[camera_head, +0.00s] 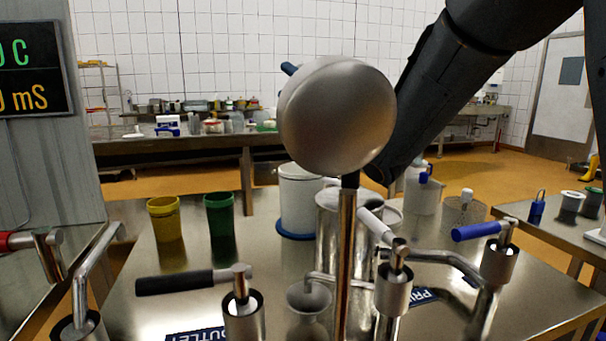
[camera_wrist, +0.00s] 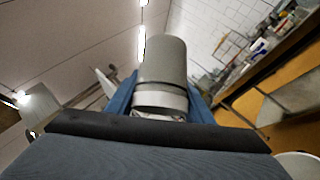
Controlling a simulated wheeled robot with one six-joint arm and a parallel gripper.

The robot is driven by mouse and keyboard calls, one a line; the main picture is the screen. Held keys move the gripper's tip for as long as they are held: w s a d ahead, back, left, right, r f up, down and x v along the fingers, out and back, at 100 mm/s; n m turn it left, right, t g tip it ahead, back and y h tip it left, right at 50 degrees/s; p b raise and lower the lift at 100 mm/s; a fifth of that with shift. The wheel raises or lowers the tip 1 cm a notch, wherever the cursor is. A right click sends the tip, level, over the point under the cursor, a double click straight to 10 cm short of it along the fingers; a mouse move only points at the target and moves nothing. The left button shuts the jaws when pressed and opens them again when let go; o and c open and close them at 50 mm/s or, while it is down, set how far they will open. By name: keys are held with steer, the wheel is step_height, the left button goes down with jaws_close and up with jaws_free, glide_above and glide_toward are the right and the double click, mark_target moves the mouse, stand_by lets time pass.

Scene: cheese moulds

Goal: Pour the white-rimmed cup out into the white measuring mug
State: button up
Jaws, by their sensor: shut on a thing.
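In the wrist view my gripper (camera_wrist: 160,98) has its blue fingers on both sides of a grey cup (camera_wrist: 164,62) with a lighter band at its near end. I take this to be the white-rimmed cup; its contents are hidden. In the head view a large steel ball hides the cup and most of my gripper; only a blue tip (camera_head: 289,68) shows beside the ball. A white vessel (camera_head: 300,190) on a blue disc stands behind the steel pot. I cannot tell for certain whether it is the white measuring mug. A white rim (camera_wrist: 298,163) shows in the wrist view's lower right corner.
The steel ball (camera_head: 337,113) tops a post in front. Valve handles, black (camera_head: 180,283), white (camera_head: 374,225) and blue (camera_head: 475,232), stand near the front. A yellow cup (camera_head: 166,220) and a green cup (camera_head: 220,215) stand left. A white jug (camera_head: 423,192) stands right.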

steer(key=shift+s+n+y+b, duration=0.25)
steer(key=shift+n+y+b, duration=0.4)
steer(key=shift+b, duration=1.05)
steer(key=shift+r+p, duration=0.1)
steer(key=shift+p, duration=0.25)
steer(key=p, duration=0.2)
steer(key=m+h+p, duration=0.1)
steer(key=shift+w+r+p, duration=0.15)
steer(key=shift+r+p, duration=0.1)
steer(key=shift+p, duration=0.1)
steer(key=p, duration=0.1)
steer(key=m+h+p, duration=0.1)
steer(key=p, duration=0.1)
steer(key=shift+w+f+m, duration=0.2)
steer(key=shift+m, duration=0.05)
steer(key=f+m+h+p, duration=0.1)
steer(key=p, duration=0.1)
steer(key=f+m+p, duration=0.1)
steer(key=p, duration=0.1)
steer(key=shift+w+t+h, duration=0.3)
steer(key=shift+w+h, duration=0.05)
steer(key=shift+w, duration=0.05)
steer(key=shift+w+f, duration=0.15)
steer(key=shift+f, duration=0.2)
steer(key=shift+f+m+h+p, duration=0.15)
steer(key=shift+m+h+p, duration=0.25)
steer(key=shift+p, duration=0.2)
